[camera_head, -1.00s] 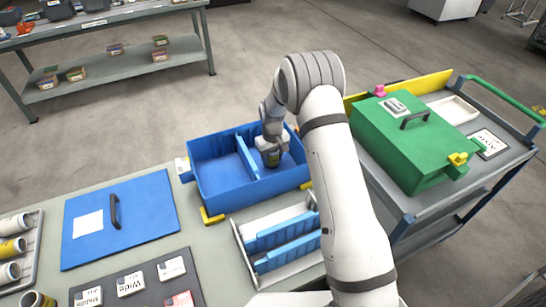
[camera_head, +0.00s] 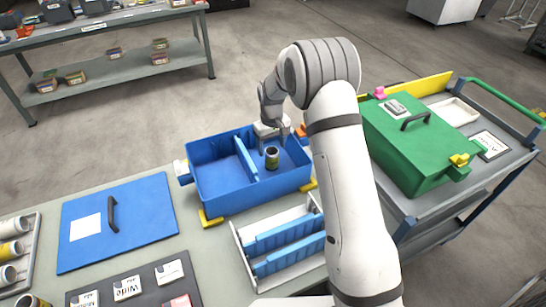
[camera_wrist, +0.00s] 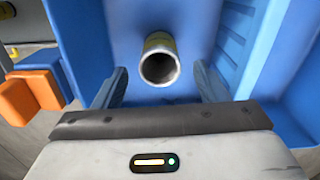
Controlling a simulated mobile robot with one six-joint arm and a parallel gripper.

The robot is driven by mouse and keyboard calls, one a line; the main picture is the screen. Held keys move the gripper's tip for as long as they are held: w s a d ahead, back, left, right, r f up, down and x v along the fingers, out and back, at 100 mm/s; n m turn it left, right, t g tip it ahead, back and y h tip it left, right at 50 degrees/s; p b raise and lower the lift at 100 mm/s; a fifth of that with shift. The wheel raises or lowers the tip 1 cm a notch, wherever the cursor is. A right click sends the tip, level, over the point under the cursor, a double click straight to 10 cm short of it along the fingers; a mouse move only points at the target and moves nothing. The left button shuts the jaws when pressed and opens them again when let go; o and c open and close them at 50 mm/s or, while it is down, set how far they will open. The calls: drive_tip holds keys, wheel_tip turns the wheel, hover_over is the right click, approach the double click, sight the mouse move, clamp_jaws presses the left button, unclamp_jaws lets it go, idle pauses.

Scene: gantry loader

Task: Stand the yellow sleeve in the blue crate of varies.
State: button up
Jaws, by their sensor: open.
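The yellow sleeve (camera_head: 272,158), dark and olive-looking in the head view, stands upright in the right compartment of the blue crate (camera_head: 230,198). In the wrist view the sleeve (camera_wrist: 160,48) shows its open, hollow end and a yellowish side. My gripper (camera_head: 273,138) is open and empty, just behind and above the sleeve. In the wrist view its two dark fingers (camera_wrist: 162,84) are spread wide to either side of the sleeve's end, with gaps on both sides. The sleeve's foot is hidden in the wrist view.
A blue divider (camera_head: 246,158) splits the crate. A white tray with blue dividers (camera_head: 243,252) lies in front. A blue lid (camera_head: 150,215) and a rack of sleeves (camera_head: 35,240) are to the left. A green box (camera_head: 400,150) stands on the cart at right.

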wheel_tip(320, 180, up, 5)
drive_tip(key=shift+r+b, duration=0.15)
drive_tip(key=shift+b, duration=0.15)
drive_tip(key=s+d+r+m+t, duration=0.1)
drive_tip(key=s+d+r, duration=0.3)
drive_tip(key=s+r, duration=0.4)
drive_tip(key=s+d+r+m+t, duration=0.1)
drive_tip(key=s+d+r+m, duration=0.1)
drive_tip(key=s+d+r, duration=0.45)
drive_tip(key=s+d+r+m, duration=0.1)
drive_tip(key=s, duration=0.9)
drive_tip(key=s+d+r+m+t, duration=0.1)
drive_tip(key=s+d, duration=0.1)
drive_tip(key=s, duration=0.8)
drive_tip(key=shift+s+r+m, duration=0.15)
drive_tip(key=shift+s+m, duration=0.1)
drive_tip(key=shift+m, duration=0.05)
